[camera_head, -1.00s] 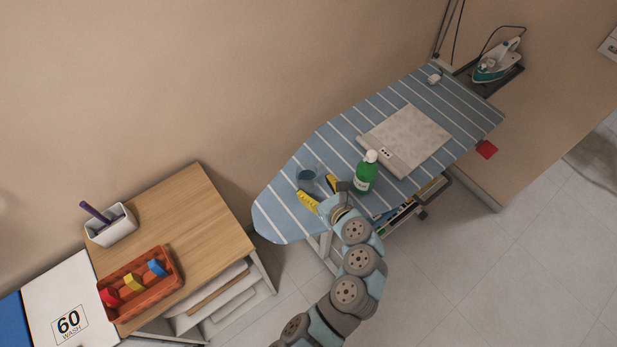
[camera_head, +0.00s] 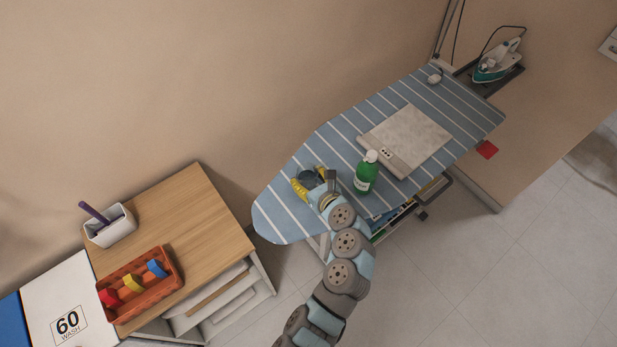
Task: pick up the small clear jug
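The small clear jug (camera_head: 307,176) stands on the striped ironing board, towards its left end. It looks bluish and see-through, and its near side is partly hidden by my gripper. My gripper (camera_head: 308,178) has its two yellow fingers spread, one to the left and one to the right of the jug. The fingers look open around it; I cannot tell whether either touches the glass.
A green bottle with a white cap (camera_head: 366,172) stands just right of my gripper. A folded pale cloth (camera_head: 418,136) lies further right on the ironing board (camera_head: 277,212). An iron (camera_head: 497,64) rests at the far right end. A wooden-topped cabinet (camera_head: 188,205) stands to the left.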

